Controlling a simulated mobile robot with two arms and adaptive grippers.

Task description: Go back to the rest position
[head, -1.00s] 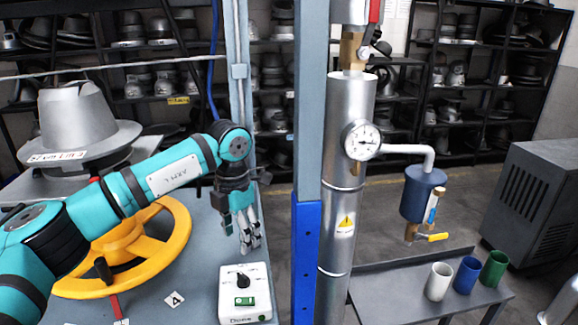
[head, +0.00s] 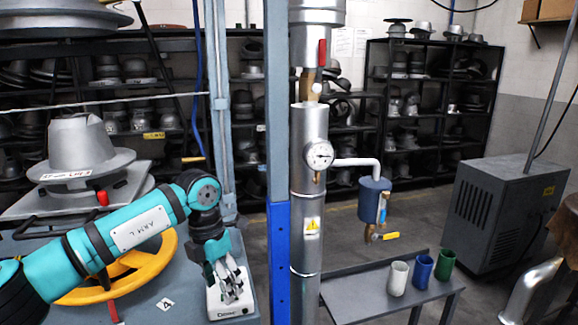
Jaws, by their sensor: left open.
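My left arm reaches in from the left across the press. My left gripper (head: 234,294) points down and is open, with nothing seen between its fingers. It hangs in front of the white control box (head: 236,309) and hides most of it, including its knob and button. I cannot tell whether the fingers touch the box. The yellow handwheel (head: 166,262) lies behind and below the forearm, partly covered by it. The grey metal hat form (head: 85,145) stands on the press at the left. My right gripper is not in view.
A blue-grey post (head: 279,130) and a steel pipe (head: 308,220) with a gauge (head: 319,155) stand right of the gripper. A metal side table (head: 345,292) holds a white cup (head: 397,278), a blue cup (head: 420,271) and a green cup (head: 445,264). A grey cabinet (head: 505,215) stands at right.

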